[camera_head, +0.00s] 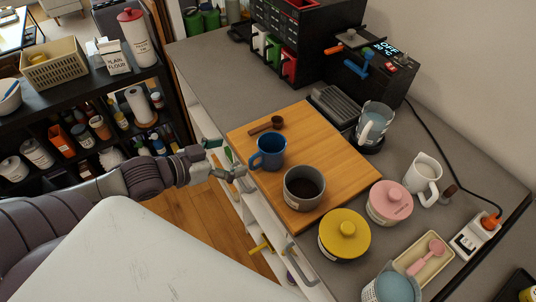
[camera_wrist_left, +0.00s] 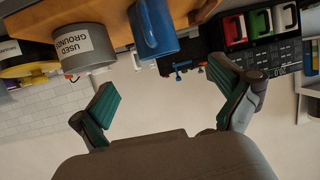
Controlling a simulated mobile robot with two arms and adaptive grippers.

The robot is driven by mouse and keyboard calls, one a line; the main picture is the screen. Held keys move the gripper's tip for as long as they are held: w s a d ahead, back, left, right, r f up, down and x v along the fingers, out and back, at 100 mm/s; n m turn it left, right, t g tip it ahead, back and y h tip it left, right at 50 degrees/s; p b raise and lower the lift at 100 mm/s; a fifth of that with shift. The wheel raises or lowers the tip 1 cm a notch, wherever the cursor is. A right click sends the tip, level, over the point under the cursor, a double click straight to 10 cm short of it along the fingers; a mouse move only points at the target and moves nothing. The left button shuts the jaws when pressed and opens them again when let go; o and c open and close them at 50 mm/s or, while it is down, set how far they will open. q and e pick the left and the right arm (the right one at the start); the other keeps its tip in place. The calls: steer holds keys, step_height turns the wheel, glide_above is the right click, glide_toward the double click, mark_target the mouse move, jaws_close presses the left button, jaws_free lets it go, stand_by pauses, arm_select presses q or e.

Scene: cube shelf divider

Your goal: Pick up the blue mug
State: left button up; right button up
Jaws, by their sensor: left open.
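The blue mug (camera_head: 270,153) stands upright on a wooden board (camera_head: 345,157) on the grey counter, near the board's left edge. Its handle points left, toward my left gripper. My left gripper (camera_head: 229,160) is open and empty beside the counter's edge, just left of the mug and apart from it. In the left wrist view the mug (camera_wrist_left: 153,32) shows at the top, beyond the spread green-padded fingers (camera_wrist_left: 166,100). My right gripper is not in view.
A grey used-grounds container (camera_head: 304,188) stands close to the mug on the board. A wooden scoop (camera_head: 268,125) lies behind it. Yellow (camera_head: 344,235) and pink (camera_head: 390,203) lidded jars stand to the right. A dark drawer unit (camera_head: 292,38) stands at the back.

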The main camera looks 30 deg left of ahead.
mark_target(282, 142)
arm_select(q)
steer(key=x, duration=0.6)
steer(key=shift+w+d, duration=0.15)
steer(key=shift+w+d+f, duration=0.1)
steer(key=shift+w+f, duration=0.1)
steer(key=shift+w, duration=0.1)
steer(key=shift+w+d+p, duration=0.3)
steer(key=shift+w+p, duration=0.1)
steer(key=shift+w, duration=0.05)
steer(key=p+x, duration=0.1)
steer(key=x, duration=0.2)
steer(key=shift+w+d, duration=0.15)
steer(key=shift+d, duration=0.1)
steer(key=shift+w+d+f, duration=0.1)
steer(key=shift+w+f, duration=0.15)
steer(key=shift+f, duration=0.1)
steer(key=shift+c, duration=1.2)
steer(key=c, duration=1)
steer(key=shift+c, duration=0.5)
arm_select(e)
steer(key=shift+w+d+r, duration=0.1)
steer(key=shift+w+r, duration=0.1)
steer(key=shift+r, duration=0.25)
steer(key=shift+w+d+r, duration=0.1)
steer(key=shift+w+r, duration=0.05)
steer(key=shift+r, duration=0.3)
